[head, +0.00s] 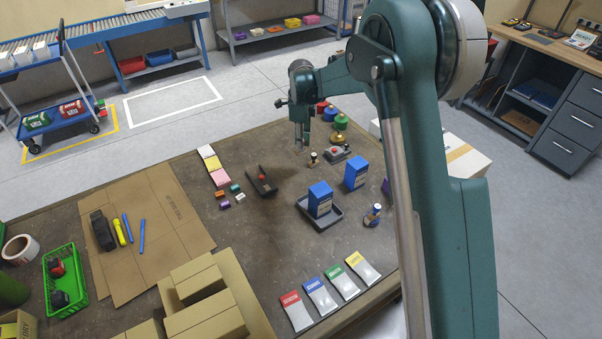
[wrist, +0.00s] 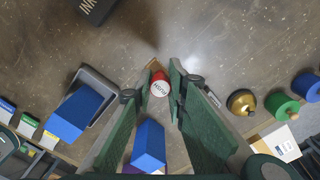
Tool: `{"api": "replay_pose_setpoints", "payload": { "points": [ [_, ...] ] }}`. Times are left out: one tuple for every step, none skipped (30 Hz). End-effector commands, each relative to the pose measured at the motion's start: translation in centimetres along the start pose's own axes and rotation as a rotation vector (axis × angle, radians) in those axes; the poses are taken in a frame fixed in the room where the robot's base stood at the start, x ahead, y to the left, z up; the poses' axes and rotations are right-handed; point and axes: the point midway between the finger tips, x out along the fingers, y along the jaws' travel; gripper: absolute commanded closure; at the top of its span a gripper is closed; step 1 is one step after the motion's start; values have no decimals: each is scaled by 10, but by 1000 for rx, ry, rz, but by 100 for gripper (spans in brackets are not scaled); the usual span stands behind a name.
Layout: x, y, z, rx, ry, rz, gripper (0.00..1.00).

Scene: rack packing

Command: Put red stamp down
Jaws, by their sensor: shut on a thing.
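My gripper (head: 299,142) hangs over the far middle of the brown table, above its surface. In the wrist view its two green fingers (wrist: 161,92) are closed around the red stamp (wrist: 159,83), whose round red top carries white lettering. A bit of light brown shows beside that top. The stamp's lower part is mostly hidden by its top and the fingers. In the head view it is too small to make out clearly. A dark ink pad (head: 261,181) with a red spot lies on the table left of the gripper; its edge shows in the wrist view (wrist: 97,8).
A blue box (head: 320,199) stands in a grey tray (head: 333,220); another blue box (head: 356,173) stands behind it. Brass (head: 338,138) and green (head: 341,121) knobbed pieces stand right of the gripper. Pale note blocks (head: 213,164) lie left.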

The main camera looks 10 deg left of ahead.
Motion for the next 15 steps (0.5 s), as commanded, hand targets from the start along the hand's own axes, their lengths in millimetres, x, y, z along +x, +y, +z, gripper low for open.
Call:
{"api": "replay_pose_setpoints", "payload": {
  "points": [
    [0,0,0,0,0,0,96],
    [0,0,0,0,0,0,96],
    [0,0,0,0,0,0,96],
    [0,0,0,0,0,0,96],
    [0,0,0,0,0,0,96],
    [0,0,0,0,0,0,96],
    [1,0,0,0,0,0,96],
    [3,0,0,0,0,0,96],
    [5,0,0,0,0,0,96],
    [7,0,0,0,0,0,96],
    [10,0,0,0,0,0,96],
    [15,0,0,0,0,0,96],
    [18,0,0,0,0,0,96],
    [22,0,0,0,0,0,96],
    [28,0,0,0,0,0,96]
  ]
}}
